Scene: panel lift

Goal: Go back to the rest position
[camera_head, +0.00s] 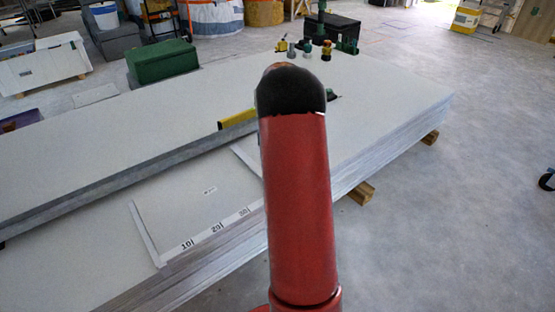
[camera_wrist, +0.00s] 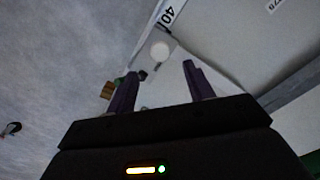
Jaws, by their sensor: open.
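My gripper (camera_wrist: 162,72) shows in the wrist view with its two dark purple fingers spread apart and nothing between them. In the head view my red arm rises through the middle and hides the gripper. A stack of white panels (camera_head: 390,110) lies under and behind my arm. The top panel (camera_head: 130,145) at the left sits shifted from the panel below it. A white marked strip (camera_head: 215,230) with the numbers 10, 20 and 30 lies along the near edge. In the wrist view the strip's 40 mark (camera_wrist: 168,14) shows beyond the fingers.
A yellow tool (camera_head: 237,118) lies at the top panel's edge, partly behind my arm. A green box (camera_head: 162,62) and several small green and yellow tools (camera_head: 325,48) stand at the far side. Wooden blocks (camera_head: 361,193) support the stack. The concrete floor (camera_head: 470,200) at right is mostly clear.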

